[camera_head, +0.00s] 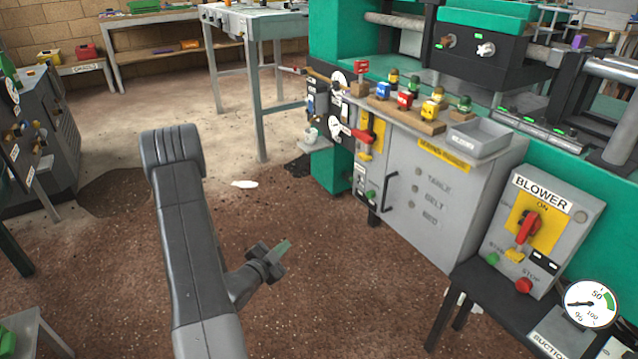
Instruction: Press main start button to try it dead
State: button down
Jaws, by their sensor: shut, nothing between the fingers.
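My gripper (280,249) is shut and empty, with a greenish tip, at the end of my grey arm in the middle of the view. It hangs over the brown floor, in front of and to the left of the grey control cabinet (440,205), apart from it. My gripper touches no button.
The blower box (545,215) at right has a red switch, a green start button (491,258) and a red stop button (523,286). A dark machine (45,140) stands at left. The floor between is open.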

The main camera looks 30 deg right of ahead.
aim_at(370, 194)
jog(key=l+u, duration=0.2)
jog(key=l, duration=0.45)
jog(key=l+u, duration=0.15)
jog(key=l, duration=0.5)
jog(key=k+l+u, duration=0.2)
jog(key=l, duration=0.4)
